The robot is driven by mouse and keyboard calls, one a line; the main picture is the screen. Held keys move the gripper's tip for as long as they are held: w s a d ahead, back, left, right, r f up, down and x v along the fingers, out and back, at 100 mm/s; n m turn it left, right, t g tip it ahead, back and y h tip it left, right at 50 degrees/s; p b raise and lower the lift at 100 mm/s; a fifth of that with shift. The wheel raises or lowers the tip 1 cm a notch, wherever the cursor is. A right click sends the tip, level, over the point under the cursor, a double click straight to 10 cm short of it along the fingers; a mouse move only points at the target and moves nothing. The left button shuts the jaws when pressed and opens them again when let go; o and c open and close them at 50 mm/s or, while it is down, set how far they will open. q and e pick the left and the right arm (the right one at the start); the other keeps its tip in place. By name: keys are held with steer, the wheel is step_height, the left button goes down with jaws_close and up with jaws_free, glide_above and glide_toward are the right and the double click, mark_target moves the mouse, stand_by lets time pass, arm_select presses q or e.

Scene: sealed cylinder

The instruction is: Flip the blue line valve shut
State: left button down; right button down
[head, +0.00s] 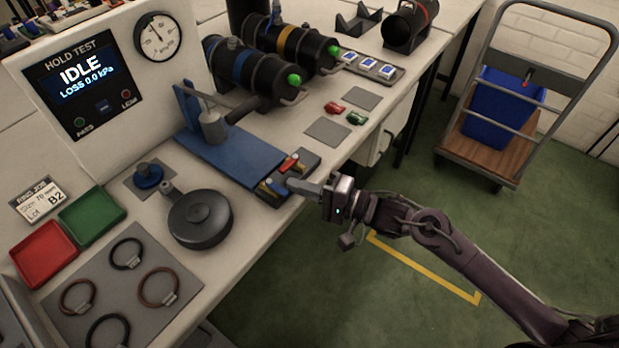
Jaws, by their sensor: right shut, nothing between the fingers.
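A small dark valve block (306,160) sits at the front edge of the bench, by the end of a blue plate (235,157). It carries small coloured levers: a red one (290,163) toward the back and a blue one (270,190) toward the front, with yellow between them. The blue lever is too small to tell exactly how it is turned. My right gripper (294,185) reaches in from the right, shut and empty. Its fingertips are at the valve block, close to the levers; I cannot tell whether they touch. My left gripper is out of view.
A round dark lid-like part (200,218) lies left of the valve block. A grey clamp (212,125) stands on the blue plate. Black cylinders (248,75) lie behind. The test panel (85,80) reads IDLE. A trolley with a blue bin (500,108) stands right; floor between is clear.

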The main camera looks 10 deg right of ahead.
stand_by(0.4)
steer(key=shift+s+a+m+t+h+p, duration=0.15)
steer(key=shift+s+m+t+h+p, duration=0.2)
steer(key=shift+t+p, duration=0.3)
steer(key=shift+w, duration=0.1)
